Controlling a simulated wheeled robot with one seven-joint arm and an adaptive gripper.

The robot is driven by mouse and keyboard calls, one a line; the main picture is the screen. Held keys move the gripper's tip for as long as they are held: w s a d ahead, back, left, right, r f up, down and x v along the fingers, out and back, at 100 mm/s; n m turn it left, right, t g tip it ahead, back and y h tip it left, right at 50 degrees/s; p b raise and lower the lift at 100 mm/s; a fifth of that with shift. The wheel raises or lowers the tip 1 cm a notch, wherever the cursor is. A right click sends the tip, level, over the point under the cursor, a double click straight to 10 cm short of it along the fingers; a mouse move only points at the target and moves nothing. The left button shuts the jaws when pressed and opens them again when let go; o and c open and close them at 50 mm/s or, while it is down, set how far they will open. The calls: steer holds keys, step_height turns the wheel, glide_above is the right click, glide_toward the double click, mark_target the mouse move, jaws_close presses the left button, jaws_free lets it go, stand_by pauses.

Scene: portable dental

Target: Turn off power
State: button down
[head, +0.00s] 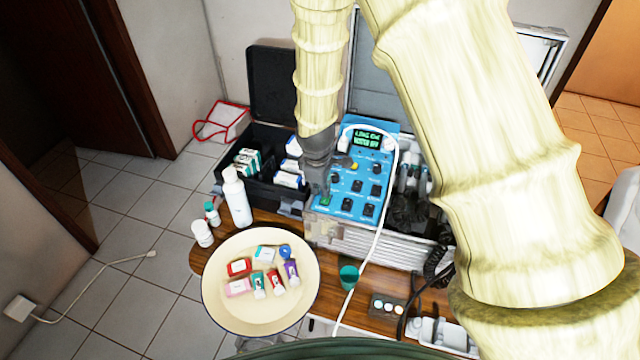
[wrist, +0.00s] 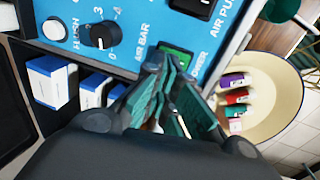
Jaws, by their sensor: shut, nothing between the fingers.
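The blue control panel (head: 352,190) of the portable dental unit stands in an open metal case. Its small display (head: 367,138) is lit with green text. The green power switch (head: 325,201) is at the panel's lower left corner. In the wrist view the green switch (wrist: 176,60) lies beside the partly covered "POWER" label. My gripper (head: 322,192) is shut and empty, pointing down at the switch. In the wrist view its fingertips (wrist: 165,68) overlap the near edge of the switch. I cannot tell whether they touch it.
Several black knobs (head: 369,210) sit close to the switch. A white hose (head: 380,220) loops over the panel's front. A white bottle (head: 236,198) and a round tray (head: 222,312) with small tubes stand on the wooden table to the left. An open black case (head: 262,160) stands behind.

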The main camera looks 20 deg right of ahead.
stand_by(0.5)
steer(key=shift+d+f, duration=0.1)
steer(key=shift+f, duration=0.15)
steer(key=shift+s+a+r+p, duration=0.1)
steer(key=shift+s+a+p, duration=0.35)
steer(key=shift+s+a, duration=0.15)
steer(key=shift+d, duration=0.1)
stand_by(0.3)
steer(key=r+p, duration=0.3)
steer(key=shift+s+r, duration=0.25)
steer(key=shift+r, duration=0.15)
step_height(320, 180, up, 10)
steer(key=s+a+b, duration=0.1)
steer(key=b, duration=0.2)
steer(key=shift+s+a+b, duration=0.15)
steer(key=shift+s+b, duration=0.05)
steer(key=shift+b, duration=0.1)
stand_by(0.4)
